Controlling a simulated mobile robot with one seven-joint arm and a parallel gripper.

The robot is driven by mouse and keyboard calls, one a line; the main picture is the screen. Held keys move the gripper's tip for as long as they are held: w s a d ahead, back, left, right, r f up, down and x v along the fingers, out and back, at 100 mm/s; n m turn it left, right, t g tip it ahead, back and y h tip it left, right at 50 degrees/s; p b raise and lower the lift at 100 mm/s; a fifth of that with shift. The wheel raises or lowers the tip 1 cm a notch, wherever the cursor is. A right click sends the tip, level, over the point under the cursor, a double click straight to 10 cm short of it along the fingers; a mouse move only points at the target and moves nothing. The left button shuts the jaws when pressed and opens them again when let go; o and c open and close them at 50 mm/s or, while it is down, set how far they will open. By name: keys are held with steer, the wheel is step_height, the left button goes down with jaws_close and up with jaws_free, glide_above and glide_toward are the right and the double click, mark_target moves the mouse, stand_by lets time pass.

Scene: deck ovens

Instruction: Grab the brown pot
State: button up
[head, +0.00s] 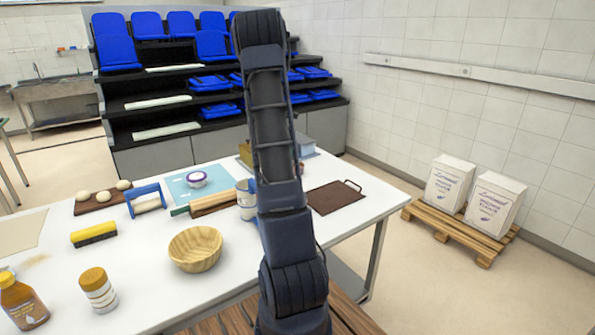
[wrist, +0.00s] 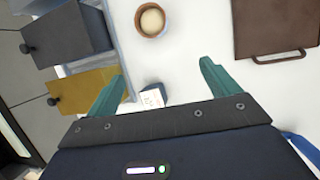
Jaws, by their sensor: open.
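The brown pot (wrist: 152,20) is a small round vessel at the top of the wrist view, with a pale round surface inside its rim. It stands on the white table. My gripper (wrist: 162,75) is open and empty, its two green fingers spread apart. The pot lies ahead of the fingertips and apart from them, roughly in line with the gap. In the head view a small brownish bit beside my arm (head: 301,167) may be the pot; my arm hides most of that area. The gripper itself does not show in the head view.
A brown board with a handle (wrist: 275,30) lies right of the pot. A grey box (wrist: 65,38) and a yellow box (wrist: 82,90) with knobs stand to its left. A small white-and-blue item (wrist: 152,97) lies between the fingers. A wooden bowl (head: 196,249) stands on the table.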

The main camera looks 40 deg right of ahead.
steer(key=w+d+f, duration=0.1)
steer(key=d+f, duration=0.2)
steer(key=f, duration=0.2)
steer(key=w+d+f+n, duration=0.1)
steer(key=d+f, duration=0.2)
steer(key=f, duration=0.2)
steer(key=w+d+f+n, duration=0.1)
steer(key=d+f, duration=0.2)
steer(key=f, duration=0.2)
steer(key=shift+w+d+f+g+h, duration=0.1)
steer(key=shift+d+f+g+h, duration=0.1)
steer(key=shift+d+g+h, duration=0.15)
steer(key=shift+n, duration=0.3)
steer(key=c, duration=1.2)
